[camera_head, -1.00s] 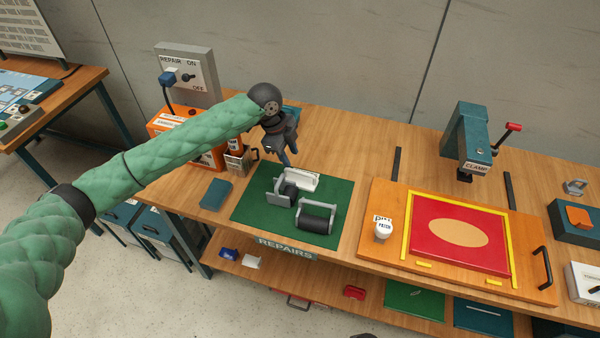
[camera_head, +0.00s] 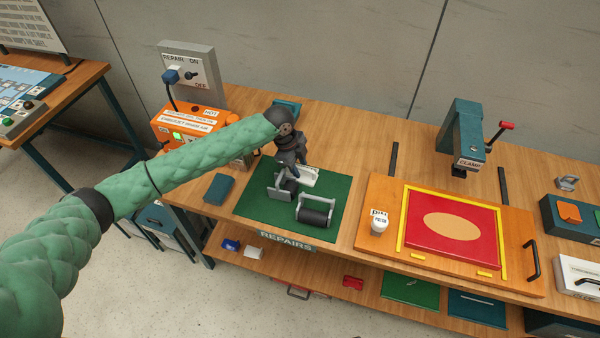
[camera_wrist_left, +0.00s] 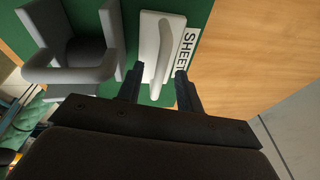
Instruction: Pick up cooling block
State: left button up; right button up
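A white block with a raised handle (camera_head: 309,176) lies on the green mat (camera_head: 262,214), near its back edge and partly hidden by my left gripper. I can read no label naming it the cooling block. In the wrist view the white block (camera_wrist_left: 157,42) lies just beyond the fingertips, beside a "SHEET" label. My left gripper (camera_wrist_left: 158,78) is open and empty, one finger toward each side of the block. In the head view the left gripper (camera_head: 299,168) hangs low over the mat's back part. My right gripper is not in view.
A grey-framed hand tool (camera_head: 282,189) and a black roller in a grey frame (camera_head: 317,212) stand on the mat. A teal block (camera_head: 219,189) lies left of it. The orange heater (camera_head: 187,128) is behind my arm. An orange board (camera_head: 385,250) lies right.

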pick_arm(q)
grip_shut()
jog(key=shift+r, duration=0.1)
dwell(1.3)
